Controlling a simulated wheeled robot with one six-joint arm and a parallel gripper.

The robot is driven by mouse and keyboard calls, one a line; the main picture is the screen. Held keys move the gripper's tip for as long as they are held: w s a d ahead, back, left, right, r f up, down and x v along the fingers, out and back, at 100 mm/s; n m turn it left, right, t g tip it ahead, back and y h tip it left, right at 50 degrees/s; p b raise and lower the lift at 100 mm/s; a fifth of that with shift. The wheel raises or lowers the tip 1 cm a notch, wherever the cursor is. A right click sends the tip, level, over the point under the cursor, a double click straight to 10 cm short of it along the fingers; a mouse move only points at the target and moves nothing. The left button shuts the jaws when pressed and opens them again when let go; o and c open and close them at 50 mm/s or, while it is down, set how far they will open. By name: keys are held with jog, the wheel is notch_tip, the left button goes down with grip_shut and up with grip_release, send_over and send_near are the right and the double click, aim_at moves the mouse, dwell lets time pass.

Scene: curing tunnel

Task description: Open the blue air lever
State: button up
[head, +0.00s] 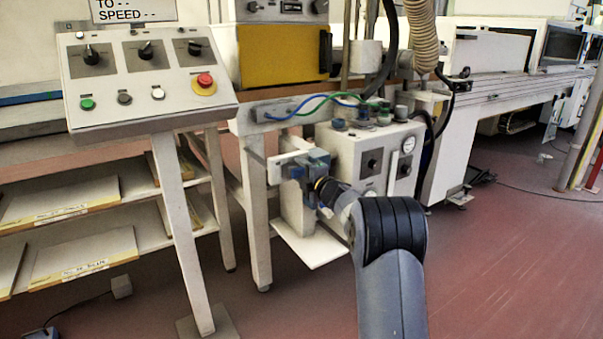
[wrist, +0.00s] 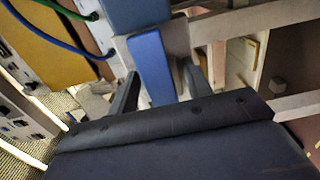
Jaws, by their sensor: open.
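The blue air lever (wrist: 150,62) is a flat blue bar in the wrist view, hanging from a darker blue block (wrist: 135,14). My gripper (wrist: 160,88) is open, with one dark finger on each side of the lever. The lever's lower end reaches down between the fingers, and a gap shows on at least the right side. I cannot tell whether the left finger touches it. In the head view my gripper (head: 308,172) is at the blue parts beside the grey control box, and my wrist hides part of them.
The grey control box (head: 345,155) with knobs and a gauge stands just right of the lever. Green and blue air hoses (head: 330,98) run above it. A sloped control panel (head: 150,75) on a post stands at left. Red floor (head: 500,250) is open at right.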

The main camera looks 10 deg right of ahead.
jog(key=p+v, duration=0.1)
jog(key=v, duration=0.9)
jog(key=shift+s+d+p, duration=0.15)
jog(key=shift+s+p, duration=0.15)
jog(key=shift+s, duration=0.1)
jog(key=b+x, duration=0.1)
jog(key=x, duration=1)
jog(key=shift+b, duration=0.3)
jog(key=shift+s, duration=0.1)
